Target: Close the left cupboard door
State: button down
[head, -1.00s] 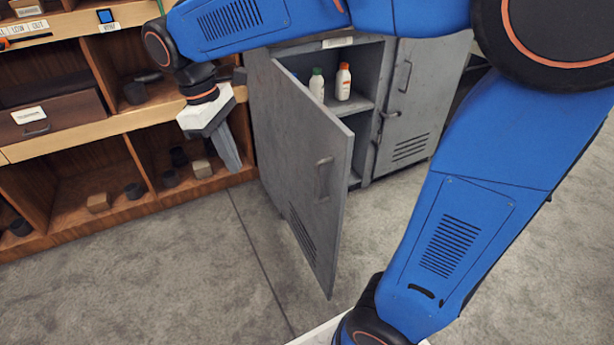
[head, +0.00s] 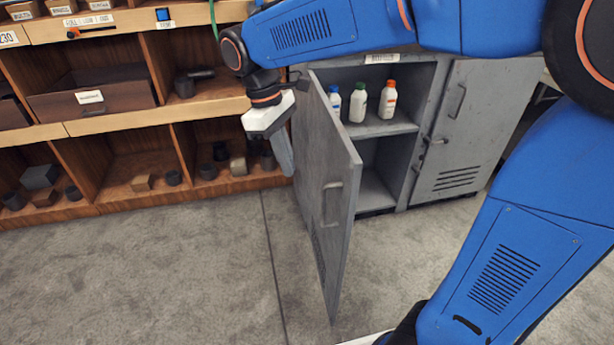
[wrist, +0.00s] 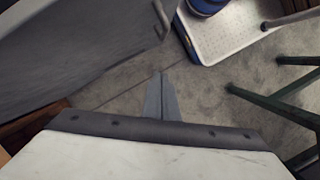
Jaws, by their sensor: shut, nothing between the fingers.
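The left cupboard door (head: 325,170) is grey and stands wide open from the cupboard, swung out towards me. Its outer face and handle (head: 331,203) show, with its free edge nearest me. In the wrist view the grey door panel (wrist: 75,45) fills the upper left, with its handle at its right end. My gripper (head: 288,172) is shut and empty, pointing down on the left, outer side of the door near its hinge end. Its closed fingertips (wrist: 161,78) show over the floor in the wrist view. I cannot tell whether it touches the door.
The cupboard's right door (head: 468,125) is closed. Three bottles (head: 360,102) stand on the open compartment's shelf. A wooden shelf unit (head: 150,140) with bins and blocks stands left of the cupboard. Grey floor (head: 170,260) in front is clear. Green legs (wrist: 270,95) show in the wrist view.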

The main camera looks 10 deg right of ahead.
jog(key=s+d+f, duration=0.3)
jog(key=d+f, duration=0.2)
jog(key=f, duration=0.3)
jog(key=shift+s+f, duration=0.4)
